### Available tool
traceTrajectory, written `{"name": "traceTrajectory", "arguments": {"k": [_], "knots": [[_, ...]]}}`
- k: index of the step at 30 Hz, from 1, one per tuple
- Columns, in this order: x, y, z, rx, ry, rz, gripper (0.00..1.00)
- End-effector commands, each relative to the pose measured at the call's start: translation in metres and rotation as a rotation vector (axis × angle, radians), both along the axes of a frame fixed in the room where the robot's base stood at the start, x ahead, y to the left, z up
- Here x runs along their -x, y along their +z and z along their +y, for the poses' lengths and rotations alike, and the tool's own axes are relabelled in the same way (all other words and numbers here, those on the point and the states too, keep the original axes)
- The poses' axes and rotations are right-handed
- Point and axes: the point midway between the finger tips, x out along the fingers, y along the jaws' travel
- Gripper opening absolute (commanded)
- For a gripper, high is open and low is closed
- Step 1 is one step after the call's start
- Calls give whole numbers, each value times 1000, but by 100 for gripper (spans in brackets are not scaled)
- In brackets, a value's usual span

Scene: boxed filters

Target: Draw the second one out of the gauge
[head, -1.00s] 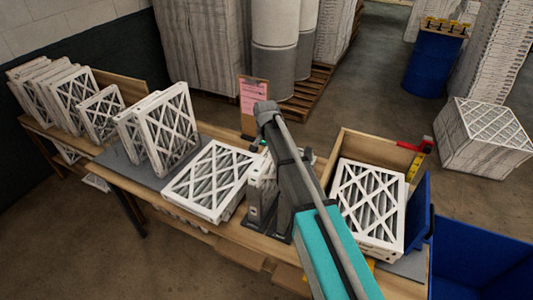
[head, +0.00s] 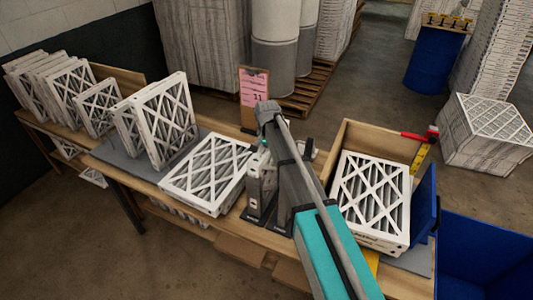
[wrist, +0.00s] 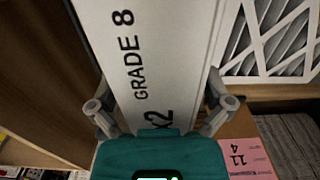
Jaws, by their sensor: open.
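The gauge (head: 284,222), a dark grey stand with upright parts and flat feet, is on the bench in the head view. It is partly hidden by my arm. In the wrist view, the pale edge of a filter (wrist: 150,60) reads "GRADE 8" and "x2". My gripper (wrist: 160,105) is open, with one finger on each side of this edge. I cannot tell whether the fingers touch it. In the head view my gripper is mostly hidden behind my arm, and how many filters stand in the gauge is unclear.
A filter lies flat (head: 208,172) left of the gauge, with upright filters (head: 166,120) beyond. A wooden box (head: 384,137) right of my arm holds filters (head: 368,200). A clipboard with a pink sheet (head: 254,86) stands behind. A blue bin (head: 485,255) is at lower right.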

Motion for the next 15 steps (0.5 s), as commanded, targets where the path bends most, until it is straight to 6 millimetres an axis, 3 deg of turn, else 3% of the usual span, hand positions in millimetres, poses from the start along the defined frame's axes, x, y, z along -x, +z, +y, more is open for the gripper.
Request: {"name": "traceTrajectory", "arguments": {"k": [5, 15], "knots": [[0, 0, 0, 0, 0, 0, 98], [0, 0, 0, 0, 0, 0, 35]]}}
